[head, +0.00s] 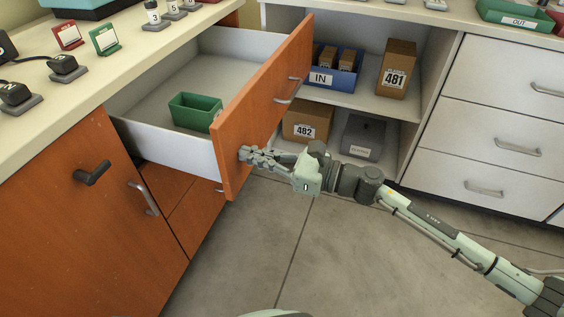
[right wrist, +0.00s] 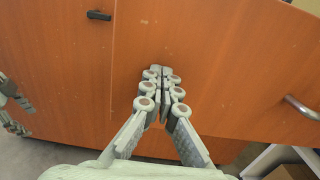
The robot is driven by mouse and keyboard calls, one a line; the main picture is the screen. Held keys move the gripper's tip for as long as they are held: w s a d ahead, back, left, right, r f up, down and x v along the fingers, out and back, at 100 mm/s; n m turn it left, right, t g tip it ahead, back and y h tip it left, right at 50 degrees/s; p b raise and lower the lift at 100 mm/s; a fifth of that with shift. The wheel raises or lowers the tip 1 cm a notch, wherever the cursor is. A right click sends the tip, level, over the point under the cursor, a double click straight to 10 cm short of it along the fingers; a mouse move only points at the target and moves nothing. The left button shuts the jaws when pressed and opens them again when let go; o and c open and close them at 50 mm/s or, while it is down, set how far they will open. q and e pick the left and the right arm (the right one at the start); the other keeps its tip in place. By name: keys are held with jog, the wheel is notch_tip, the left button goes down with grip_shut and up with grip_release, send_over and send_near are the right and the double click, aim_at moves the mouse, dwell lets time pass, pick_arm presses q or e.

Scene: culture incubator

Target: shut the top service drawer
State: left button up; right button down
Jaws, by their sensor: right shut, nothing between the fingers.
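The top service drawer (head: 262,100) has an orange wood front and white inner walls. In the head view it stands pulled well out of the counter, with a green bin (head: 195,112) inside. Its metal handle (head: 289,91) also shows at the right edge of the right wrist view (right wrist: 302,108). My right gripper (head: 243,153) is shut and empty, its fingertips at the lower near part of the drawer front, away from the handle. In the right wrist view the closed fingertips (right wrist: 158,72) lie against or very close to the orange panel; contact is unclear. My left gripper is not in the head view.
An orange cabinet door (head: 85,200) with a dark latch is at the left, below the cream counter (head: 110,60). Open shelves behind hold a blue IN bin (head: 322,78) and boxes. White drawers (head: 490,120) stand at right. The grey floor (head: 330,250) is clear.

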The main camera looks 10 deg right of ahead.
send_near(150, 127)
jog(key=f, duration=0.1)
jog(key=w+d+f, duration=0.1)
jog(key=w+f, duration=0.1)
jog(key=shift+w+d+f+b, duration=0.15)
jog(key=shift+d+f+b, duration=0.15)
jog(key=shift+f, duration=0.1)
jog(key=b+x, duration=0.3)
jog(key=x, duration=0.9)
jog(key=shift+w+a+f, duration=0.1)
jog(key=shift+w+a, duration=0.05)
jog(key=shift+w, duration=0.05)
jog(key=shift+w+a, duration=0.35)
jog(key=shift+a, duration=0.15)
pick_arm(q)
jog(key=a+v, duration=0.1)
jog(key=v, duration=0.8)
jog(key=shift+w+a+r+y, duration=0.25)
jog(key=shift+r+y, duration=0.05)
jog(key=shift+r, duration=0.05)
pick_arm(e)
jog(key=shift+w+a, duration=0.1)
jog(key=shift+r, duration=0.25)
